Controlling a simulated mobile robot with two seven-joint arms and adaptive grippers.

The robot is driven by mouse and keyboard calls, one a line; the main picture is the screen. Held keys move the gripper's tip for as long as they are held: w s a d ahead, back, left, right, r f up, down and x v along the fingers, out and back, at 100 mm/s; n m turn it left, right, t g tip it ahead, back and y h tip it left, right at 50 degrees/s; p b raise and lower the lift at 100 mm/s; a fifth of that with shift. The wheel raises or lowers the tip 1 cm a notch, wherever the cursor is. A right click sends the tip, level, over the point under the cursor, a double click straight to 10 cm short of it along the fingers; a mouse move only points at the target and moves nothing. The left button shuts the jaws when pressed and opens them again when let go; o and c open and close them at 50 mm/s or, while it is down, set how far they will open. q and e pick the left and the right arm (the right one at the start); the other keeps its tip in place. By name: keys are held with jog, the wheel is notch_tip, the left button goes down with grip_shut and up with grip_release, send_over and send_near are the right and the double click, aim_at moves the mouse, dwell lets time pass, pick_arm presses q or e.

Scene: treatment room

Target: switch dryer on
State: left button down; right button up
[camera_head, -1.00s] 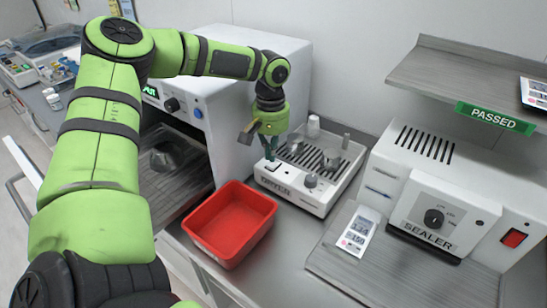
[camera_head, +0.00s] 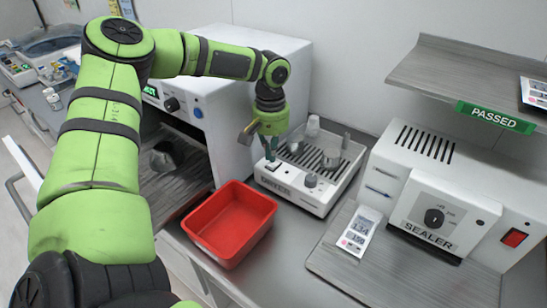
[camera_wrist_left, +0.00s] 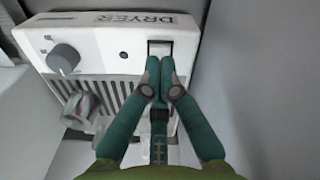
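The white dryer (camera_head: 292,196) stands on the counter beside the red tray. In the left wrist view its front panel (camera_wrist_left: 100,35) shows the DRYER label, a grey knob (camera_wrist_left: 63,58), a small dark round spot (camera_wrist_left: 123,55) and a pale rocker switch (camera_wrist_left: 160,48) in a dark frame. My left gripper (camera_head: 271,158) is above the switch end of the dryer. In the left wrist view its green fingertips (camera_wrist_left: 160,64) are together, empty, at the switch's lower edge. I cannot tell whether they touch it. My right gripper is not in view.
A red tray (camera_head: 205,243) sits in front of the dryer. The sealer (camera_head: 415,165) stands to the right under a shelf (camera_head: 450,75). A white machine (camera_head: 235,85) with an open front is behind my left arm. Metal instruments (camera_wrist_left: 80,105) lie on the dryer's slotted top.

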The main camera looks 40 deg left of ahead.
aim_at(271, 165)
pick_arm(q)
jog(key=shift+f, duration=0.35)
dwell(0.5)
jog(key=shift+s+f+b, duration=0.1)
jog(key=shift+f+b, duration=0.75)
jog(key=shift+f, duration=0.05)
dwell(0.4)
jog(key=shift+r+p, duration=0.8)
jog(key=shift+r, duration=0.05)
jog(key=shift+r+p, duration=2.05)
jog(key=shift+r, duration=0.6)
